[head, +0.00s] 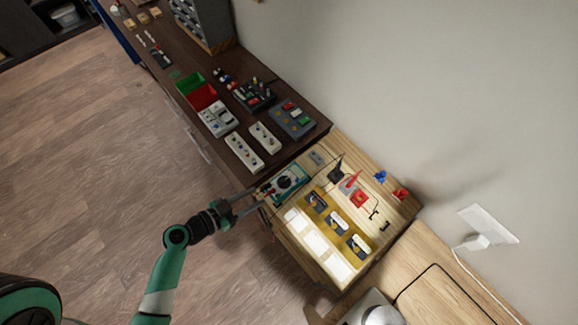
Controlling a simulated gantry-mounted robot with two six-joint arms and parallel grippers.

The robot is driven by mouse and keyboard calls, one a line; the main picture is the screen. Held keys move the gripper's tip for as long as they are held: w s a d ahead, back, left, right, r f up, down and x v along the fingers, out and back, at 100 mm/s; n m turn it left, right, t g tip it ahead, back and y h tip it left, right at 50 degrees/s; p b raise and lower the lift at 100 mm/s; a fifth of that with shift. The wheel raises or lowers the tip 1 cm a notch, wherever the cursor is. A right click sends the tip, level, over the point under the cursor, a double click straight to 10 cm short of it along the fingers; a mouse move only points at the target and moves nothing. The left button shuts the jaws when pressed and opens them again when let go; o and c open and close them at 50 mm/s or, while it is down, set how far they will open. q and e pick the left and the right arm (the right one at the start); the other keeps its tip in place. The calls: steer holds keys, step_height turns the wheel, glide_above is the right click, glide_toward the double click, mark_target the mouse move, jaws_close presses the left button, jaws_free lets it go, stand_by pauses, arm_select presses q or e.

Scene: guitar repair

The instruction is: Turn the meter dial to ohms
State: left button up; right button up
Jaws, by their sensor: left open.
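The meter (285,185) is a teal-green box with a dark round dial, at the left edge of the light wooden bench. The mark the dial points to is too small to read. My left gripper (257,199) comes in from the left and is open, its two fingers reaching toward the meter's near-left side. I cannot tell whether a fingertip touches the meter. My right gripper is not in view.
A yellow mat (326,224) with several dark modules and white panels lies beside the meter. Red and black probes (351,181) stand behind. The dark bench (250,150) holds pedals, and red (202,96) and green bins. The floor at left is clear.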

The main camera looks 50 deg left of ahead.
mark_target(283, 182)
arm_select(q)
steer(key=x, duration=0.7)
steer(key=f+x, duration=0.1)
steer(key=x, duration=0.3)
steer(key=shift+s+a, duration=0.25)
steer(key=shift+a, duration=0.05)
jaws_close()
